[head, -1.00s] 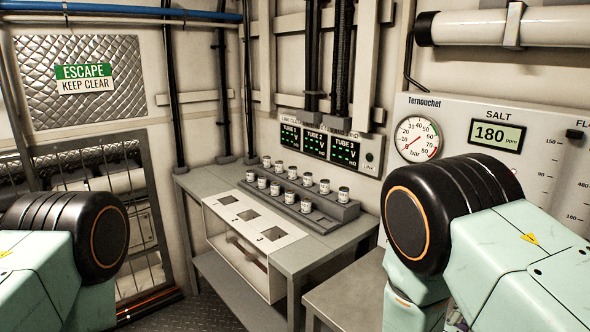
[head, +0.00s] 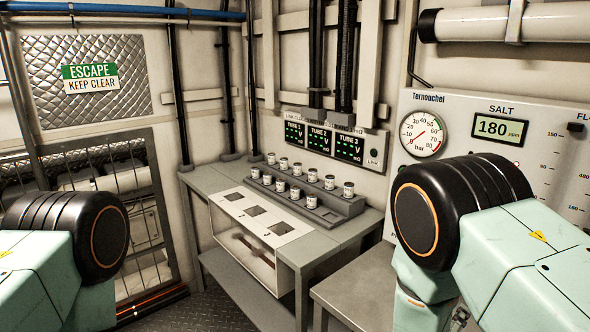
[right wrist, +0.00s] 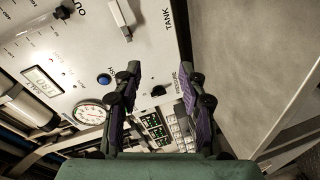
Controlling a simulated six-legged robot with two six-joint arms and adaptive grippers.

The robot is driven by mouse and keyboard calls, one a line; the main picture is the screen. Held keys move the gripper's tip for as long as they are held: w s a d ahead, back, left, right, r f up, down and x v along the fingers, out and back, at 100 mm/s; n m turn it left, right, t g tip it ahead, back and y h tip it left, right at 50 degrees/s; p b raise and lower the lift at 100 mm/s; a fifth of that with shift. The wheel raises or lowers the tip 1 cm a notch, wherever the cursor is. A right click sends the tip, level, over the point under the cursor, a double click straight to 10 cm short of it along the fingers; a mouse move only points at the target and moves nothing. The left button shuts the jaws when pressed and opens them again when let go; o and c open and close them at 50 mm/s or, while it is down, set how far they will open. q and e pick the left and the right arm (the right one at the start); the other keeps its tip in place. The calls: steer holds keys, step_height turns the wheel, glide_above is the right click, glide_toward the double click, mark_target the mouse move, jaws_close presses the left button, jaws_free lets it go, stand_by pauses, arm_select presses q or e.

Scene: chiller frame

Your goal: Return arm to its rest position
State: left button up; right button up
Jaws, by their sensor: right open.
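My right gripper (right wrist: 162,76) shows in the right wrist view with its two dark purple fingers apart and nothing between them. It hangs in front of the pale gauge panel (right wrist: 75,60), clear of it as far as I can tell. In the head view my right arm (head: 500,235) is folded at the lower right, and its gripper is mostly hidden behind the arm's links. My left arm (head: 65,245) is at the lower left, and its gripper is out of the picture.
A grey bench (head: 205,180) stands against the back wall with a stepped rack (head: 345,207) of several small cans. A lower grey table (head: 355,285) is close by my right arm. A dial gauge (head: 422,134) and a salt display (head: 498,129) are on the right panel. Dark floor shows at lower middle.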

steer(key=s+a+f+m+g+y+b, duration=0.2)
steer(key=s+a+f+g+y+b, duration=0.1)
steer(key=s+f, duration=0.5)
steer(key=s+a+f+m+g+y+b, duration=0.2)
steer(key=s+f, duration=0.7)
steer(key=s, duration=0.5)
steer(key=s+a+f+m+g+y+b, duration=0.2)
steer(key=s+a+f+g+y+b, duration=0.2)
steer(key=s+f, duration=0.5)
steer(key=s+g+y, duration=0.2)
steer(key=shift+s+g+b, duration=0.25)
steer(key=shift+g+b, duration=0.15)
steer(key=shift+s+a+r, duration=0.1)
steer(key=shift+s, duration=0.05)
steer(key=shift+w, duration=0.2)
steer(key=shift+s, duration=0.15)
